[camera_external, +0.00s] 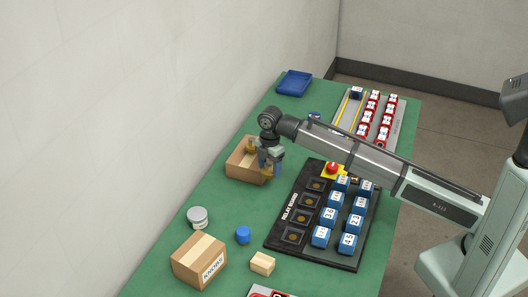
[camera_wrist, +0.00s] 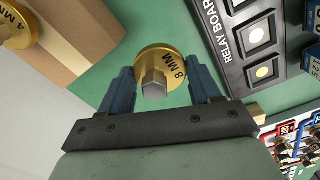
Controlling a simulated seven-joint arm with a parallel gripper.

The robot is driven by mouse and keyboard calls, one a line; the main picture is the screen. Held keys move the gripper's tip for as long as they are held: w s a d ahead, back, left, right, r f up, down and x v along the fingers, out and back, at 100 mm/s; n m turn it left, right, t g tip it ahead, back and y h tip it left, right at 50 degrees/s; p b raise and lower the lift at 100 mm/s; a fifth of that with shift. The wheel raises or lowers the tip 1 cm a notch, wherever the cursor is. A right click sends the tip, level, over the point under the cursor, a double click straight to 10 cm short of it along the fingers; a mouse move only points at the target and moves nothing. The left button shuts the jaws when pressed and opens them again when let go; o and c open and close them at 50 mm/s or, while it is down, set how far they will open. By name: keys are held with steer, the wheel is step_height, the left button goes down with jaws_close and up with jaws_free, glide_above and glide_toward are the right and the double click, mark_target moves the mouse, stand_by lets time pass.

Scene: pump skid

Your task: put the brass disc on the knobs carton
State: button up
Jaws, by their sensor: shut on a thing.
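A brass disc marked 8 MM (camera_wrist: 164,66), with a grey hex stud on it, sits between the blue fingers of my gripper (camera_wrist: 162,84), which is shut on it. In the external view my gripper (camera_external: 272,170) is at the right side of an open cardboard box, left of the relay board. The knobs carton (camera_external: 189,264) is a closed brown box with a light tape strip and a KNOBS label, at the near left of the green table. A second brass disc, marked 4 MM (camera_wrist: 14,26), shows at the cardboard box in the wrist view.
The open cardboard box (camera_external: 238,170) stands behind my gripper. The black relay board (camera_external: 282,238) with blue blocks lies to the right. A grey tin (camera_external: 197,217), a blue cap (camera_external: 243,235) and a wooden block (camera_external: 262,263) stand around the carton. A blue tray (camera_external: 294,83) is at the back.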

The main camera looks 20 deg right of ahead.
steer(key=shift+s+a+r, duration=0.1)
steer(key=shift+r, duration=0.2)
steer(key=s+a+r+n, duration=0.2)
steer(key=s+a, duration=0.8)
step_height(320, 180, up, 8)
steer(key=n, duration=0.1)
glide_above(198, 250)
steer(key=shift+f+m, duration=0.75)
steer(key=shift+f, duration=1.7)
steer(key=shift+f+m, duration=0.75)
steer(key=shift+f, duration=1.65)
steer(key=shift+f, duration=0.1)
steer(key=o, duration=1.1)
